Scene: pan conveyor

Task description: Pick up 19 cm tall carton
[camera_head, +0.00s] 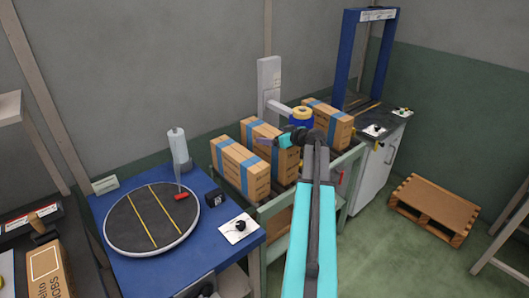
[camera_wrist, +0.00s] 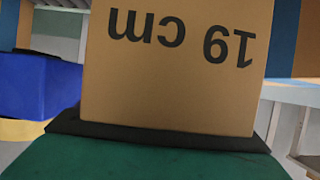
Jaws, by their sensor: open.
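A brown carton (camera_wrist: 178,75) fills the middle of the wrist view, close to the camera. It is marked "19 cm", and the print appears upside down. In the head view, several brown cartons with blue tape stand on the line: one at the left (camera_head: 238,172), one in the middle (camera_head: 262,150) and one farther right (camera_head: 330,128). I cannot tell from the head view which carries the mark. My gripper (camera_head: 280,141) is open beside the middle carton, partly overlapping it in the picture. A dark-edged green block lies across the bottom of the wrist view, in front of the carton.
A blue table (camera_head: 215,258) with a round dark turntable (camera_head: 125,240) stands at the left. A blue frame (camera_head: 349,55) rises at the back right. A wooden pallet (camera_head: 433,209) lies on the floor.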

